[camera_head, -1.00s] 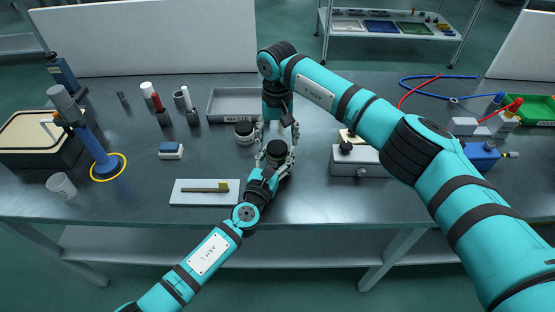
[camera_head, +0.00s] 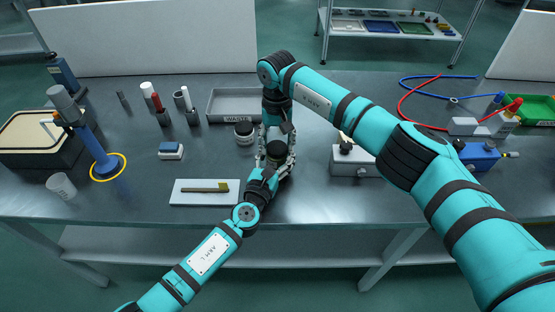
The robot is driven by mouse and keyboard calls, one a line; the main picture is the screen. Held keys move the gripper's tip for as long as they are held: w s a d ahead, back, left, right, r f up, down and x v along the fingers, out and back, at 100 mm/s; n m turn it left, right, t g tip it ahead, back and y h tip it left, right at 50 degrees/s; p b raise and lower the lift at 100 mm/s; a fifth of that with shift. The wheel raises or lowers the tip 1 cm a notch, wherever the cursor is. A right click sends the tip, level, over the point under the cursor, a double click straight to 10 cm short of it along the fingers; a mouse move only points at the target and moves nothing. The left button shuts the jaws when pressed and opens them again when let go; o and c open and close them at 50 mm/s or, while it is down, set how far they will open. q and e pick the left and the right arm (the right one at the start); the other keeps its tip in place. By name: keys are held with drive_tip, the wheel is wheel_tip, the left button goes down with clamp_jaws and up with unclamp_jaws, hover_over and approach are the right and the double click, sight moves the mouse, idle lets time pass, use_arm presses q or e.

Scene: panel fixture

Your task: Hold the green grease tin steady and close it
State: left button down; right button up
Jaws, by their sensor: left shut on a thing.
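A small tin (camera_head: 277,148) with a dark top stands on the steel bench near the middle. My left gripper (camera_head: 272,161) reaches in from the front left and is shut on its side. My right gripper (camera_head: 278,133) points straight down from above, right at the top of the tin. Its fingers and the tin's top overlap in the picture, so I cannot tell whether they are open or shut there. Most of the tin is hidden by both grippers, and its green colour hardly shows.
Another pale tin with a dark top (camera_head: 244,132) stands close on the left, before a grey tray marked waste (camera_head: 233,104). A grey metal box (camera_head: 350,167) stands on the right, partly behind my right arm.

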drive_tip(key=o, duration=0.4)
wheel_tip(320, 180, up, 4)
drive_tip(key=shift+f, duration=0.2)
drive_tip(key=shift+r, duration=0.45)
drive_tip(key=shift+r, duration=0.1)
drive_tip(key=shift+c, duration=0.2)
drive_tip(key=shift+s+r, duration=0.15)
drive_tip(key=shift+r, duration=0.7)
drive_tip(key=shift+s+r, duration=0.1)
drive_tip(key=shift+r, duration=0.7)
drive_tip(key=shift+f, duration=4)
